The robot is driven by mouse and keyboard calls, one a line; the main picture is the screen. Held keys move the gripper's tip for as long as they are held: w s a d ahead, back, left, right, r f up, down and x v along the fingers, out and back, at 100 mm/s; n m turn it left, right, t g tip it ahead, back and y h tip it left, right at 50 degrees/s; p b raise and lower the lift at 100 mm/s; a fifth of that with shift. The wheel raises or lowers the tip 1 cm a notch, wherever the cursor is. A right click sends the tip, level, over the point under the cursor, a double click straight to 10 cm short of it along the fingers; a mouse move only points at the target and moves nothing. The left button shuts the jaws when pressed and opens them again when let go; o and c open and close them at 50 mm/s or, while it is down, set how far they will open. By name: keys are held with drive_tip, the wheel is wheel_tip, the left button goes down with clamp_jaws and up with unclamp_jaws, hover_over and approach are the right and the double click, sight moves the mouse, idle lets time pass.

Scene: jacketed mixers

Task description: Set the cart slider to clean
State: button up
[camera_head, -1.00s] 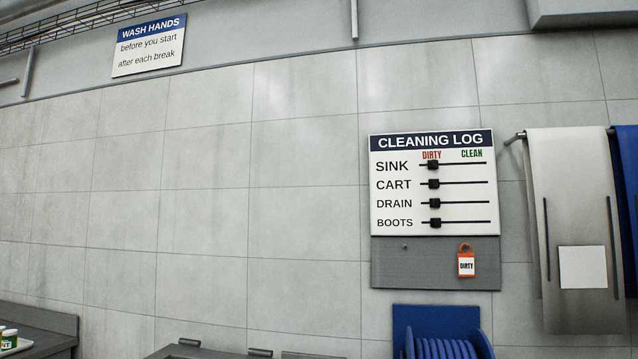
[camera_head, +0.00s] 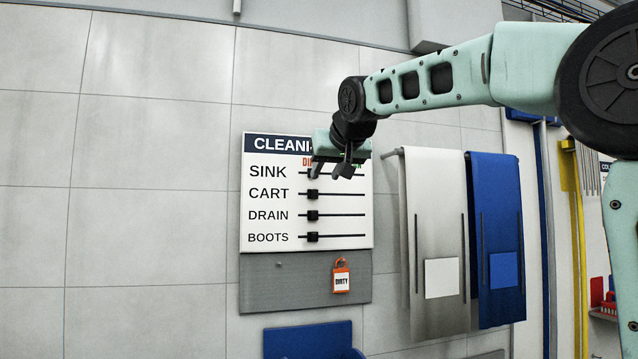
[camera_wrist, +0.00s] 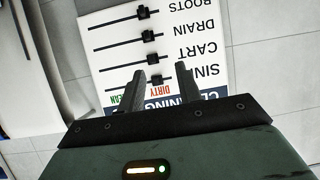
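The cleaning log board (camera_head: 256,225) hangs on the wall with four slider rows. The cart slider's black knob (camera_head: 312,194) sits at the left, dirty end of its track; it also shows in the upside-down wrist view (camera_wrist: 152,58). My gripper (camera_head: 331,174) is in front of the board by the sink row, just above the cart row, and hides part of the title and the dirty and clean headings. In the wrist view its two fingers (camera_wrist: 160,69) are apart with nothing held, and the sink knob (camera_wrist: 157,80) shows between them. Contact with the board cannot be told.
The sink, drain (camera_head: 312,215) and boots (camera_head: 312,237) knobs are also at the dirty end. An orange dirty tag (camera_head: 341,279) hangs on the grey panel below. A white apron (camera_head: 425,180) and a blue apron (camera_head: 497,190) hang to the right.

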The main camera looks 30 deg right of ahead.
wheel_tip(320, 180, up, 4)
drive_tip(key=w+d, duration=0.1)
drive_tip(key=d, duration=0.1)
drive_tip(key=h+p, duration=0.1)
drive_tip(key=p, duration=0.6)
approach(316, 188)
drive_tip(key=shift+m+t, duration=0.3)
drive_tip(key=shift+t, duration=0.1)
drive_tip(key=w+f, duration=0.4)
drive_tip(key=w, duration=0.1)
drive_tip(key=shift+w+d+f, duration=0.1)
drive_tip(key=shift+d+f, duration=0.15)
drive_tip(key=shift+f, duration=0.05)
